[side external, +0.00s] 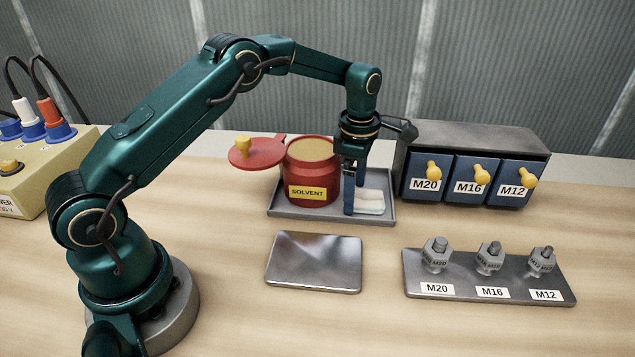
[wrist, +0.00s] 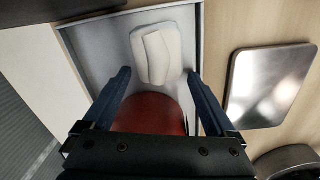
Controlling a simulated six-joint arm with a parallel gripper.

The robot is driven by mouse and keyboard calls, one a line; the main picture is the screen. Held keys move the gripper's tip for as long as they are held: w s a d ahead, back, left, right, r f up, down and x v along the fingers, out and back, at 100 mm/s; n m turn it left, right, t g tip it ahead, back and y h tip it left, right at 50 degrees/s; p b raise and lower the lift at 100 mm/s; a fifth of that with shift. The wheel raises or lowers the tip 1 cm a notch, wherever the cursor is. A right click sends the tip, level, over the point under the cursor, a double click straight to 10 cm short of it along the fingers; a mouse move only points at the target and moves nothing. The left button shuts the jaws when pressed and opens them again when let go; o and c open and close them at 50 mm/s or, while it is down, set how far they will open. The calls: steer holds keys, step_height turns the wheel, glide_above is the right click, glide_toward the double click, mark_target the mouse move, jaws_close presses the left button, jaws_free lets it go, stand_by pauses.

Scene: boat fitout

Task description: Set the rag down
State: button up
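The rag (side external: 371,202) is a folded white cloth lying in the right part of the grey tray (side external: 300,214), beside the red solvent can (side external: 312,181). In the wrist view the rag (wrist: 157,54) lies flat on the tray floor, just past the fingertips and between their lines. My gripper (side external: 354,205) points down over the tray, between the can and the rag. In the wrist view my gripper (wrist: 158,74) has its fingers wide apart, with clear gaps to the rag on both sides. One finger partly hides the rag in the side view.
The can's red lid (side external: 257,154) stands out to the left. A bare metal plate (side external: 313,262) lies in front of the tray. A drawer cabinet (side external: 473,140) stands at right, behind a bolt rack (side external: 490,284). A yellow power box (side external: 42,167) is far left.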

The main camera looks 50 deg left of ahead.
steer(key=shift+r, duration=0.15)
steer(key=s+d+r+m+t, duration=0.1)
steer(key=s+r+m, duration=0.15)
steer(key=r, duration=0.65)
steer(key=s+r+m, duration=0.2)
steer(key=r+m, duration=0.2)
steer(key=r, duration=0.5)
steer(key=s+d+f+m+t, duration=0.1)
steer(key=s+f+m+t, duration=0.1)
steer(key=s+m, duration=0.7)
steer(key=s+d+f+m+t, duration=0.1)
steer(key=s+f+m+t, duration=0.1)
steer(key=s+m, duration=0.6)
steer(key=shift+s+m, duration=0.35)
steer(key=shift+s, duration=0.85)
steer(key=shift+c, duration=0.3)
